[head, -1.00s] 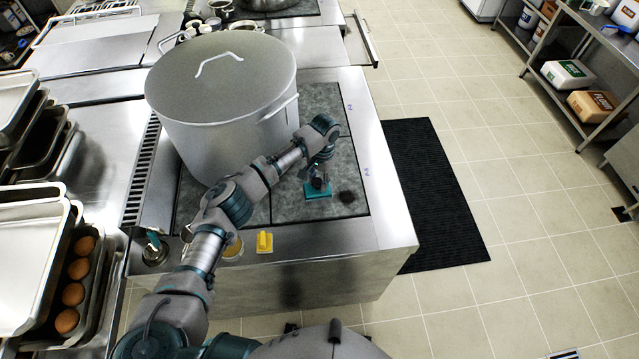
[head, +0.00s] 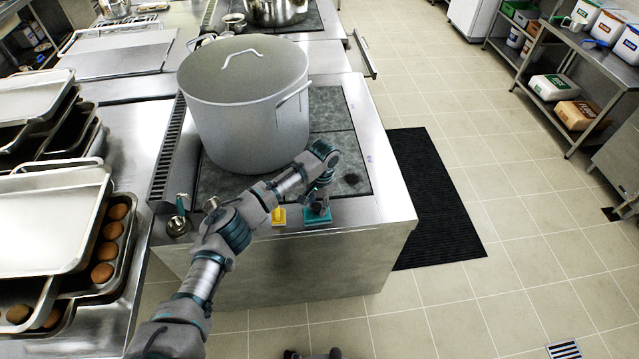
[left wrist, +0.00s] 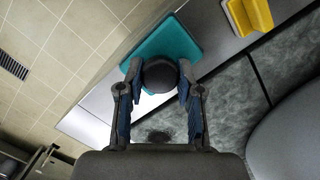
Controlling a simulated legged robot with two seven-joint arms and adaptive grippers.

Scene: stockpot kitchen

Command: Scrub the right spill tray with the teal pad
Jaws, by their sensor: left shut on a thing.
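The teal pad (head: 318,218) is at the steel front rim of the counter, right of a yellow pad (head: 279,216). My left gripper (head: 319,207) is above the teal pad, its fingers shut on the pad's dark round knob (left wrist: 160,76). The teal pad's flat body (left wrist: 168,48) shows past the fingertips in the left wrist view. I cannot tell whether it touches the steel. The right spill tray (head: 356,163) is a grey marbled plate, partly hidden by my left arm. A dark round stain (head: 352,179) lies on it near its front.
A large lidded stockpot (head: 245,110) stands on the counter behind and left of my left arm. A small steel container (head: 178,226) sits at the counter's front left. A black mat (head: 430,195) lies on the floor at right.

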